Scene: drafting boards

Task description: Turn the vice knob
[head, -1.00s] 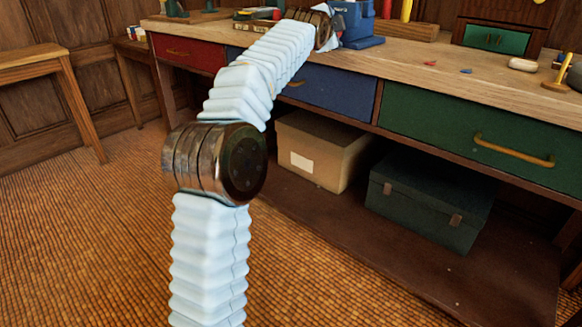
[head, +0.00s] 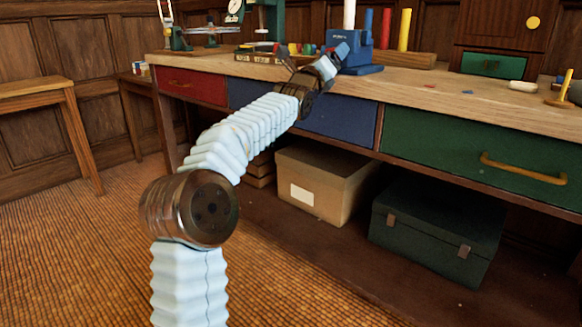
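The blue vice (head: 366,58) stands on the workbench near its front edge, upper middle of the head view. My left arm reaches up to it from the lower left. My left gripper (head: 341,52) is at the vice's left front side, overlapping it in the picture. I cannot tell whether it touches the vice. Its fingers are small and dark against the blue, so their opening is unclear. The vice knob cannot be made out; the gripper and wrist cover that side. My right gripper is not in view.
The wooden workbench (head: 430,85) has red, blue and green drawers. Behind the vice, a wooden rack (head: 405,60) holds red and yellow cylinders. A white eraser-like block (head: 522,86) lies to the right. A tan box (head: 325,185) and green box (head: 435,235) sit on the lower shelf.

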